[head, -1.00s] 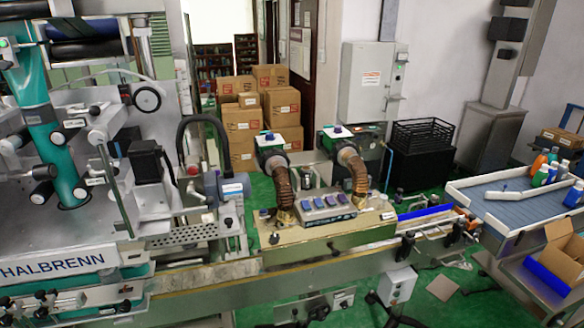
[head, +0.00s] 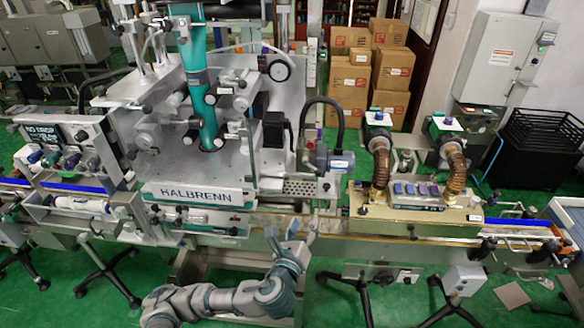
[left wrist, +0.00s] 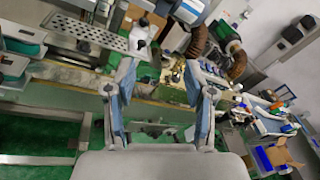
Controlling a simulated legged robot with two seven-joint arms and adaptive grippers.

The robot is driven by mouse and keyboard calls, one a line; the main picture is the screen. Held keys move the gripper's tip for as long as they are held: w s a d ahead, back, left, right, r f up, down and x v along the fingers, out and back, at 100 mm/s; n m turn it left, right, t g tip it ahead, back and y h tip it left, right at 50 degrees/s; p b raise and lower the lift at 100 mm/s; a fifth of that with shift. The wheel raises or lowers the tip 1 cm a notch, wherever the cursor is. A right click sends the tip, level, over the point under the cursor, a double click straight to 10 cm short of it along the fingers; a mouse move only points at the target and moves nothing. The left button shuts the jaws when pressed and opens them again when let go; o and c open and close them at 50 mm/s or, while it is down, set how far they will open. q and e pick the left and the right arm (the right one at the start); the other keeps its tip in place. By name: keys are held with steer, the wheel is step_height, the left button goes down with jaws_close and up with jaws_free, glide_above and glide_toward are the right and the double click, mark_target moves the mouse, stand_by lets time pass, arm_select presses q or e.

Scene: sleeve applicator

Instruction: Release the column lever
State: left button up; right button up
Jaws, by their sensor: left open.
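The teal column (head: 204,95) stands upright on the labelling machine marked HALBRENN (head: 200,194). Several small levers and knobs with dark ends sit around the column; a dark knob (head: 210,99) shows on its right side. I cannot tell which one is the column lever. My left gripper (head: 290,234) is open and empty at the machine's front edge, below and to the right of the column and apart from it. In the left wrist view its two fingers (left wrist: 160,76) are spread with nothing between them. The column does not show there. My right gripper is not in view.
A brown-hosed heat unit (head: 415,208) sits on the conveyor to the right. A perforated plate (head: 298,187) and a grey motor unit (head: 335,161) stand beyond my left gripper. Bottle fixtures (head: 62,158) are at the left.

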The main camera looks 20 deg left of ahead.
arm_select(q)
step_height(320, 180, up, 4)
steer(key=s+a+m, duration=0.1)
steer(key=s, duration=0.1)
steer(key=p, duration=0.2)
glide_toward(317, 175)
steer(key=shift+t, duration=0.4)
steer(key=w, duration=0.6)
steer(key=w+a, duration=0.1)
steer(key=w, duration=0.2)
steer(key=shift+f, duration=0.35)
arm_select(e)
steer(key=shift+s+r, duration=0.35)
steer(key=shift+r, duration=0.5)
arm_select(q)
steer(key=shift+d, duration=0.1)
